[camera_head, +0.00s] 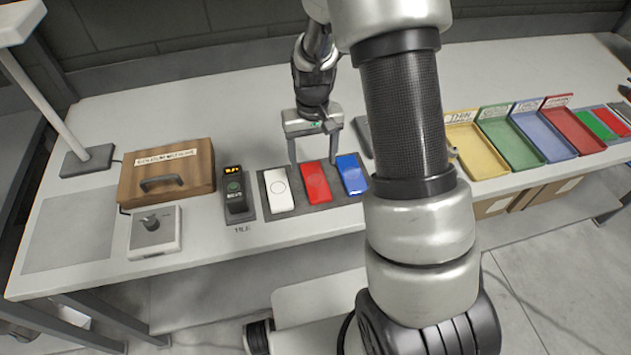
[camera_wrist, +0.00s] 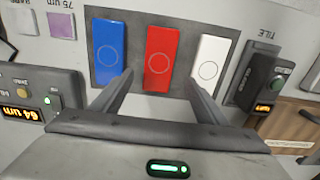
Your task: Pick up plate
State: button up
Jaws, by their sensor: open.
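Three flat rectangular plates, each with a faint circle, lie side by side on a dark grey mat (camera_head: 299,212): a white plate (camera_head: 279,193), a red plate (camera_head: 316,186) and a blue plate (camera_head: 352,176). The wrist view shows them in reverse order, with the blue plate (camera_wrist: 108,50) left, the red plate (camera_wrist: 160,50) in the middle and the white plate (camera_wrist: 212,58) right. My gripper (camera_head: 313,162) is open and empty, pointing down near the red plate. In the wrist view its fingertips (camera_wrist: 158,77) lie on either side of the red plate's lower part. Their height above it is unclear.
A device marked "TILE" (camera_head: 236,195) stands left of the mat, beside a wooden box (camera_head: 167,174) and a knob unit (camera_head: 154,230). Yellow (camera_head: 477,150), green, blue and red trays stand at the right. My arm hides part of the bench. Bare bench lies behind the plates.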

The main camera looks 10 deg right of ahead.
aim_at(314, 176)
jog(key=shift+d+f, duration=0.2)
jog(key=shift+f, duration=2.9)
jog(key=shift+c, duration=0.4)
jog(key=c, duration=1.2)
jog(key=shift+o, duration=0.2)
jog(key=shift+r, duration=0.15)
